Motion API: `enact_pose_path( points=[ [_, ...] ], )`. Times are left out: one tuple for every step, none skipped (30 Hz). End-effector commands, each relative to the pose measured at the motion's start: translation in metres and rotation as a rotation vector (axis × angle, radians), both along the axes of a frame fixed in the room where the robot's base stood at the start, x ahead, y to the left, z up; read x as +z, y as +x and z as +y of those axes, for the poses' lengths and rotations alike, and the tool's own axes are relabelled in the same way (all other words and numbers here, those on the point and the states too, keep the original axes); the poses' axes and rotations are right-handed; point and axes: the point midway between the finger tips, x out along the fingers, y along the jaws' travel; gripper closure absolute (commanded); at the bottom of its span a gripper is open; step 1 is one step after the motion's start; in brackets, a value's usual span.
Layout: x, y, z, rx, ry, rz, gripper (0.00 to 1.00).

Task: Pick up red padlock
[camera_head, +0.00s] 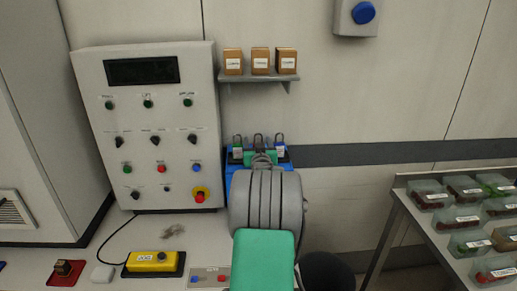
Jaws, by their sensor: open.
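Several padlock shackles stand up in a row on a blue holder (232,165) against the wall, behind my arm. The left padlock (237,152) and the right padlock (279,151) show pale labels. Of the middle padlock (258,139), mostly the dark shackle shows; its body is covered. I cannot make out a red padlock body for certain. My gripper (262,159) is at the front of the holder, near the middle padlock. My own grey and green arm hides most of it, and whether it touches anything is hidden.
A control panel (150,90) stands left of the holder. A shelf (258,81) with small boxes hangs above it. A yellow pendant (153,261) and a red base (65,273) lie on the bench at front left. A table with bins (400,200) stands at right.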

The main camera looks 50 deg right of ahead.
Motion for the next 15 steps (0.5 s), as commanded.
enact_pose_path(
  points=[
    [0.0001, 0.0001, 0.0002, 0.000, -0.001, -0.001, 0.38],
    [0.0001, 0.0001, 0.0003, 0.000, -0.001, -0.001, 0.38],
    [0.0002, 0.0001, 0.0005, 0.000, -0.001, -0.001, 0.38],
    [0.0002, 0.0002, 0.0006, 0.001, -0.001, -0.001, 0.39],
    [0.0002, 0.0002, 0.0006, 0.001, -0.001, -0.001, 0.41],
    [0.0003, 0.0002, 0.0007, 0.001, 0.000, 0.000, 0.45],
    [0.0003, 0.0002, 0.0007, 0.001, -0.001, -0.001, 0.47],
    [0.0003, 0.0002, 0.0007, 0.001, 0.000, 0.000, 0.50],
    [0.0003, 0.0001, 0.0008, 0.001, -0.001, 0.001, 0.53],
    [0.0004, 0.0001, 0.0008, 0.001, -0.001, 0.001, 0.55],
    [0.0004, 0.0001, 0.0008, 0.001, -0.001, 0.001, 0.58],
    [0.0004, 0.0001, 0.0008, 0.001, -0.001, 0.001, 0.61],
    [0.0004, 0.0001, 0.0008, 0.001, -0.001, 0.001, 0.64],
    [0.0005, 0.0001, 0.0008, 0.001, -0.001, 0.000, 0.66],
    [0.0005, 0.0000, 0.0007, 0.001, -0.001, 0.000, 0.69]
  ],
)
